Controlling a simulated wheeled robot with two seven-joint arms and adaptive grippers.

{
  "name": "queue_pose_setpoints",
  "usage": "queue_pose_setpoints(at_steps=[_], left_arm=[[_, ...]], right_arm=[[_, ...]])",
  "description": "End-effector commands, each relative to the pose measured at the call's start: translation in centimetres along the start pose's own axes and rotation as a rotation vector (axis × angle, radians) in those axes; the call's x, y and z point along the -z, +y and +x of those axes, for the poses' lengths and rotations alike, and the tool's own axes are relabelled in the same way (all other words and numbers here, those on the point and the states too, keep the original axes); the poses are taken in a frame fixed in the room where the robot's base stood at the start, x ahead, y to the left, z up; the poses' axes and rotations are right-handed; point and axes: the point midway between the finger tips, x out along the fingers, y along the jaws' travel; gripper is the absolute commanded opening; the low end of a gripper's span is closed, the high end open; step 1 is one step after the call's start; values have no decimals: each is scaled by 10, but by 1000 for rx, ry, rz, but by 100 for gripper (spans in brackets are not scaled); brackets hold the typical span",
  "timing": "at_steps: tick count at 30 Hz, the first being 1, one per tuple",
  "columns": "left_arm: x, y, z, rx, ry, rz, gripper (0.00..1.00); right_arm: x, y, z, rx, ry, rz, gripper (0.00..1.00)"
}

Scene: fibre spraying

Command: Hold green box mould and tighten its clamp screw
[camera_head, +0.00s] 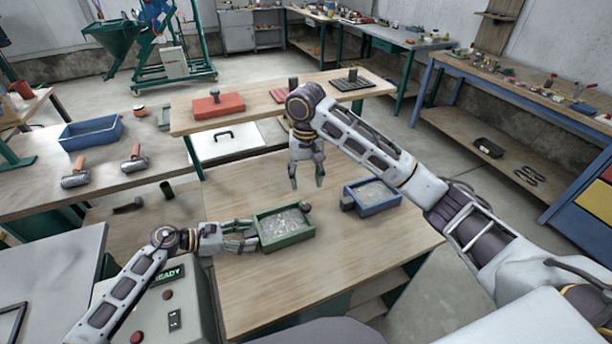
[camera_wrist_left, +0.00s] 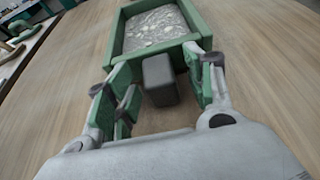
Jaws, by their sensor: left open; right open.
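The green box mould (camera_head: 284,229) holds a grey, lumpy fill and sits on the wooden table in the head view. Its rim also shows in the left wrist view (camera_wrist_left: 118,42). A dark knob (camera_head: 305,206), perhaps the clamp screw, is at its right end. A grey block (camera_wrist_left: 158,80) juts from its near end in the left wrist view. My left gripper (camera_head: 247,237) is open at the mould's left end, its fingers either side of the block; I cannot tell whether they touch it. My right gripper (camera_head: 307,184) is open and empty, pointing down above the table behind the mould.
A blue box mould (camera_head: 372,197) with similar fill stands right of the green one, under my right arm. A raised shelf (camera_head: 250,109) with red and dark moulds runs behind. The table front (camera_head: 290,290) is clear. A READY console (camera_head: 168,276) stands at left.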

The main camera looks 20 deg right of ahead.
Motion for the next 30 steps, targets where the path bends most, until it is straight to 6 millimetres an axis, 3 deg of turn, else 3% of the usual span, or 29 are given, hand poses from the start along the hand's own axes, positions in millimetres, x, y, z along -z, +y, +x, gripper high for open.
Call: queue_pose_setpoints(at_steps=[11, 30], left_arm=[[0, 1, -20, -2, 0, 0, 53], [1, 0, -99, -1, 2, -1, 53]], right_arm=[[0, 0, 0, 0, 0, 0, 51], [0, 0, 0, 0, 0, 0, 51]])
